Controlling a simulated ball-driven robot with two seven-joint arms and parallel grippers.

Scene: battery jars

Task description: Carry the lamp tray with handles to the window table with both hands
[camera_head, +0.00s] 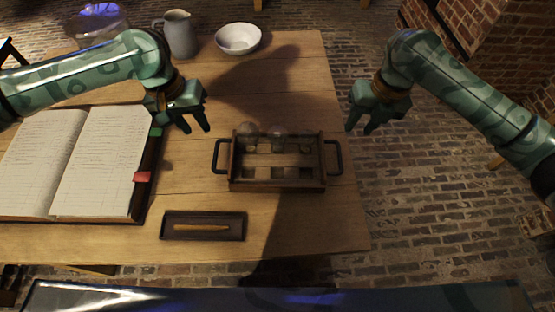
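The lamp tray (277,185) is a dark wooden tray with low walls on the wooden table. It holds glass bulbs (277,132) in its back part, with slots in front of them. A black handle (217,157) sticks out on its left side and another handle (339,157) on its right, near the table's right edge. My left gripper (195,128) is open and empty, behind and left of the left handle. My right gripper (360,128) is open and empty, behind and right of the right handle. Neither appears to touch the tray. I cannot identify the window table.
An open book (95,165) lies at the left. A small dark tray (203,235) with a thin stick lies in front. A grey jug (179,35) and white bowl (238,39) stand at the back. Brick floor (420,210) is open at the right; a brick structure (485,50) stands beyond.

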